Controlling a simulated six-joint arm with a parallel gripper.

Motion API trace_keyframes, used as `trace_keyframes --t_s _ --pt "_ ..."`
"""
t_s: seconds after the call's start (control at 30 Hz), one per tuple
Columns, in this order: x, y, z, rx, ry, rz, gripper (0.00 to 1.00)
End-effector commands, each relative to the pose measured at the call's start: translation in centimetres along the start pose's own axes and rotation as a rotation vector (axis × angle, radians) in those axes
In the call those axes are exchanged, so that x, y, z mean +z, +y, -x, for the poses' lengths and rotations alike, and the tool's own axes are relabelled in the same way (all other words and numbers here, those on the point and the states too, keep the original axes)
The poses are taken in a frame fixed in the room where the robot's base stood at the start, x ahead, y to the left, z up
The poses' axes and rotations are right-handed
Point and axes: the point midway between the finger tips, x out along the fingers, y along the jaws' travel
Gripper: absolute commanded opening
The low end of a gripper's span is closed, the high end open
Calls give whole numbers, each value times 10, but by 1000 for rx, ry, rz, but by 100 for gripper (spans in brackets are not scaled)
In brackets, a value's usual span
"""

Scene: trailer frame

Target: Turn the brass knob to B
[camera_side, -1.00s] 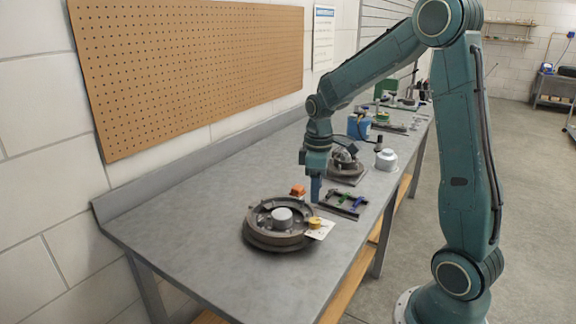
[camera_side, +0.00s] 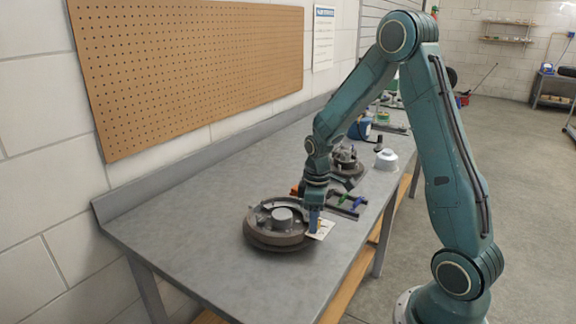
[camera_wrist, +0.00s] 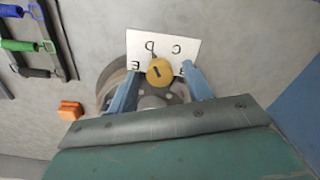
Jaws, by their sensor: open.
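The brass knob (camera_wrist: 160,71) is round and yellow with a dark slot mark on its top. It sits at the edge of a white lettered card (camera_wrist: 163,45), which in the wrist view reads upside down with D, C, B and E partly visible. My gripper (camera_wrist: 163,82) is open, with one blue finger on each side of the knob and visible gaps between. In the side view my gripper (camera_side: 314,222) points down over the card (camera_side: 323,229) and hides the knob. Whether the fingers touch the knob cannot be told there.
A round brake drum assembly (camera_side: 277,236) stands beside the card. An orange block (camera_wrist: 70,110) lies near it. A rack with blue, green and black handles (camera_wrist: 30,42) lies close by. A white-lidded pot (camera_side: 386,160) stands farther back. The bench's near left is clear.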

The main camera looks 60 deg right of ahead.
Motion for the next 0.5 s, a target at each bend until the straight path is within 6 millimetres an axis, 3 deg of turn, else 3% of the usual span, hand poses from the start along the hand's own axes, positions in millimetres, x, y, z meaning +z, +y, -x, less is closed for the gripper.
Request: trace_keyframes --t_s 0.07,0.3,0.5 --pt "0 0 0 0 0 0 51" --pt "0 0 0 0 0 0 6" --pt "0 0 0 0 0 -5 6"
